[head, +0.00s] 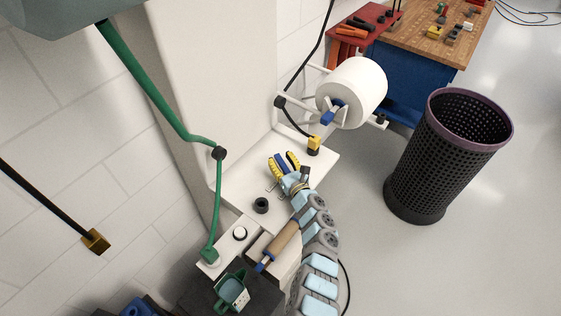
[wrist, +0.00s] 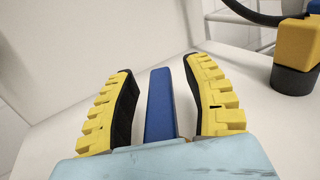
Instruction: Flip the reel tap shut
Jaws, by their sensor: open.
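My gripper (head: 283,157) is open, with yellow ribbed fingers, low over the white shelf beneath the white reel (head: 352,90). In the wrist view a flat blue bar (wrist: 160,105) stands between the fingers, apart from both; its lower end is hidden behind my gripper's body. It looks like a tap lever, but I cannot be sure. A second small blue piece (head: 333,114) sits on the front of the reel. The tap's body is not clearly visible in either view.
A yellow and black hose fitting (head: 313,145) stands on the shelf (head: 247,184) to the right of my gripper, with a black hose to the reel. A mesh bin (head: 440,160) stands right; floor between is clear.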

